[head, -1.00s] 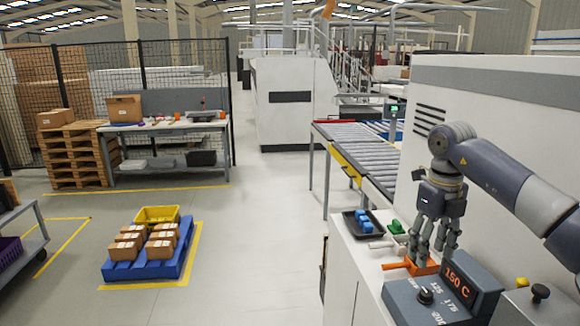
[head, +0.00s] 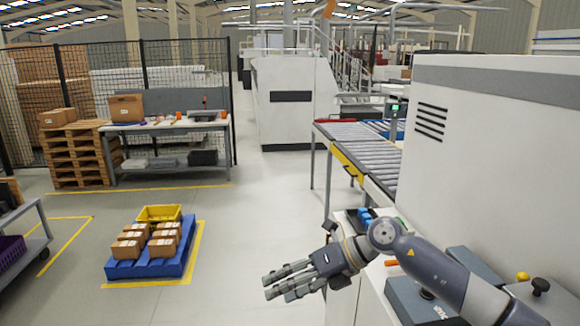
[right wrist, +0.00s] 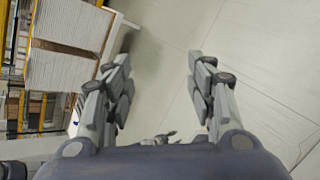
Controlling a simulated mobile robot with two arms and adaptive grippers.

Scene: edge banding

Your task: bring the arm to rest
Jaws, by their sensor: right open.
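My right gripper (head: 278,283) is in the lower middle of the head view, with its fingers pointing left over the floor, just off the left side of the white machine's ledge. In the right wrist view its fingers (right wrist: 160,88) are spread apart with nothing between them, and pale floor shows beyond. My right arm comes in from the lower right and covers much of the control panel (head: 405,300) and the ledge. My left gripper is not in view.
The white machine (head: 490,160) stands close on the right, with a roller conveyor (head: 358,145) behind. Blue pieces (head: 366,216) on the ledge are partly hidden by my arm. A blue pallet with boxes (head: 150,262) sits on the floor at left. The floor between is clear.

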